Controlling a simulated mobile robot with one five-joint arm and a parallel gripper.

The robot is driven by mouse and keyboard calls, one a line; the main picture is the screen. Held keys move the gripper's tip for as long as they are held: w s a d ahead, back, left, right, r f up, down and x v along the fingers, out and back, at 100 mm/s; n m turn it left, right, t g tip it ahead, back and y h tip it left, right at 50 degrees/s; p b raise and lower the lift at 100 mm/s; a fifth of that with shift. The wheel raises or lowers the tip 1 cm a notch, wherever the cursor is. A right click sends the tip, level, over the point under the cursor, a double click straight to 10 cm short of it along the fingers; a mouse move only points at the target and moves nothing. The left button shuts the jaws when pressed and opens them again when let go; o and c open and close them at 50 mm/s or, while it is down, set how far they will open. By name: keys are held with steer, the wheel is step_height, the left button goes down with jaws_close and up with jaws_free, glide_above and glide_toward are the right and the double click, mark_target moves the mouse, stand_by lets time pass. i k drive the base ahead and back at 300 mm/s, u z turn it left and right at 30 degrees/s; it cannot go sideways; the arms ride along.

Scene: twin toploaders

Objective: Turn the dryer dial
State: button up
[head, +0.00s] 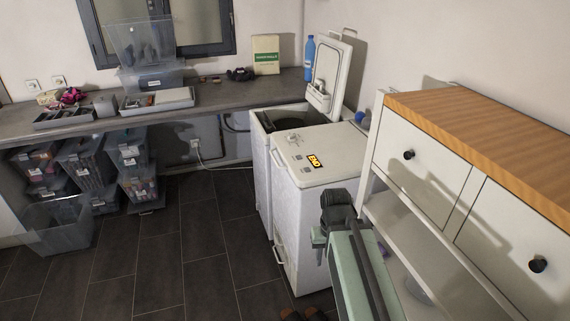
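Two white top-loading machines stand side by side in the middle. The near machine (325,208) has its top closed, with a lit yellow display (314,160) that seems to read "END". Small dark controls (298,157) sit left of the display; a dial is too small to make out. The far machine (258,165) has its lid (331,72) raised, showing a dark opening. I cannot tell which one is the dryer. My pale green arm, with a dark joint, reaches up in front of the near machine. My gripper's fingers cannot be made out.
A white cabinet (420,175) with a wooden top (490,125) stands close on the right. A grey counter (220,95) runs along the back, with plastic bins (85,165) below. A blue bottle (309,52) stands behind the machines. The dark tiled floor (180,250) is clear left of them.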

mark_target(291, 138)
steer(key=k, duration=0.6)
steer(key=u, duration=0.3)
steer(key=i, duration=0.75)
steer(key=u, duration=0.95)
steer(key=i, duration=1.8)
steer(key=u, duration=0.35)
